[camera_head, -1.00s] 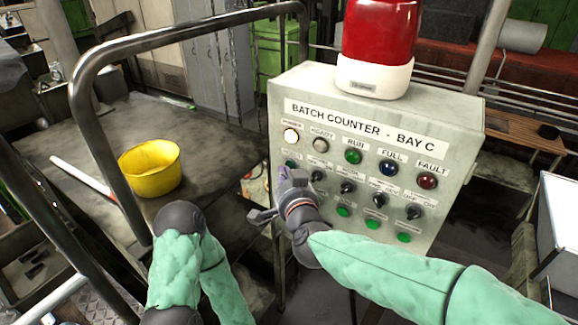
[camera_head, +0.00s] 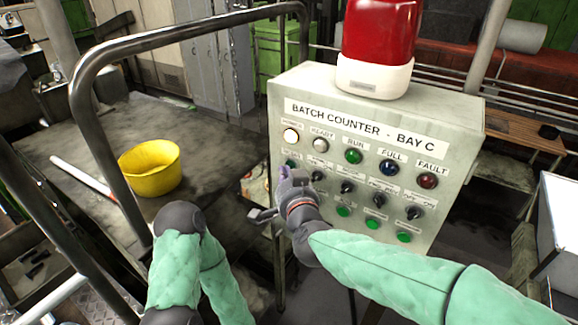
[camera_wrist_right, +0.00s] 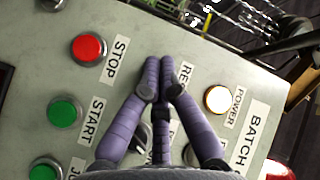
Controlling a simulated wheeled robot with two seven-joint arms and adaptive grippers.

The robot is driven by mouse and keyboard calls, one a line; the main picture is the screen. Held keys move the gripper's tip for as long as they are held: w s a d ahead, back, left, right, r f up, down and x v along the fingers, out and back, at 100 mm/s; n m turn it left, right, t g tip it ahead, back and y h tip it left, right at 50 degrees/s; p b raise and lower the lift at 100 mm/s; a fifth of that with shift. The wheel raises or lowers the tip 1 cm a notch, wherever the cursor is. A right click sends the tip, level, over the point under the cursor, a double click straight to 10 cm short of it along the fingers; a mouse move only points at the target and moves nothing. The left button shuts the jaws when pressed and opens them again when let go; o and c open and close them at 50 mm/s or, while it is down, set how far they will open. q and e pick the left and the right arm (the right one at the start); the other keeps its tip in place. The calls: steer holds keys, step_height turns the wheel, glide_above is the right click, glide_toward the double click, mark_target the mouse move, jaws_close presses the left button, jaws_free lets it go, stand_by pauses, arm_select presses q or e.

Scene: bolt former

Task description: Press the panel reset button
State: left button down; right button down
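The grey control panel (camera_head: 278,100) reads "BATCH COUNTER - BAY C". My right gripper (camera_head: 287,172) is at its left side, in the second row below the white power lamp (camera_head: 290,135).
A red stop button (camera_wrist_right: 89,48) and a green start button (camera_wrist_right: 64,112) sit near the fingers. Dark selector knobs (camera_head: 347,187) line the row to the right. A red beacon (camera_head: 378,30) tops the panel. A yellow bucket (camera_head: 150,170) and metal rail (camera_head: 180,38) stand left.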

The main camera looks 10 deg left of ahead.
steer(key=shift+w+d, duration=0.15)
steer(key=shift+w, duration=0.15)
steer(key=shift+s, duration=0.35)
stand_by(0.4)
steer(key=s+a+p, duration=0.2)
steer(key=s, duration=0.3)
steer(key=shift+s+a, duration=0.15)
steer(key=shift+s, duration=0.25)
steer(key=shift+f, duration=0.1)
stand_by(0.4)
